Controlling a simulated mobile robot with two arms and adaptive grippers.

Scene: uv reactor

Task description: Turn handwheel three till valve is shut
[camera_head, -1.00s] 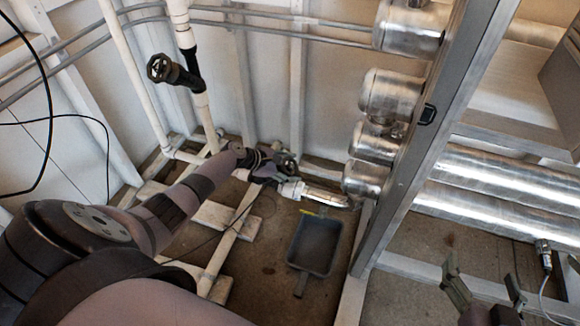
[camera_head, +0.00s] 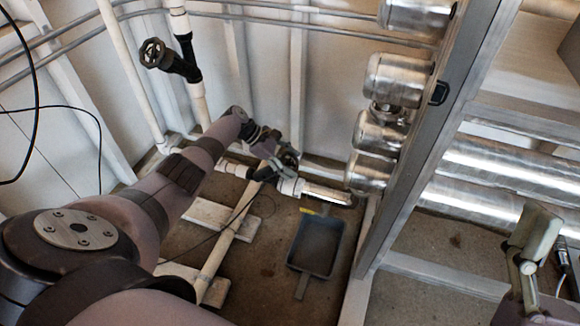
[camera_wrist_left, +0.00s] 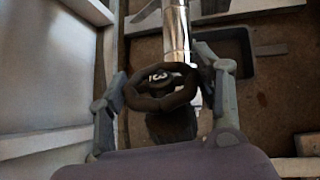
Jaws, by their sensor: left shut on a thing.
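Handwheel three (camera_wrist_left: 162,102) is a dark round wheel with a white "3" on its hub, seen in the left wrist view. My left gripper (camera_wrist_left: 165,92) has one finger on each side of the wheel and is shut on its rim. In the head view my left gripper (camera_head: 283,160) is low near the back wall, at the white and metal pipe, and largely hides the wheel. My right gripper (camera_head: 530,260) is at the lower right, away from the wheel, seen edge-on; its opening is unclear.
Another dark handwheel (camera_head: 153,53) sits on the upright pipe at the upper left. A grey tray (camera_head: 317,247) lies on the floor right of the left arm. A metal frame post (camera_head: 425,140) and steel cylinders (camera_head: 398,79) stand to the right.

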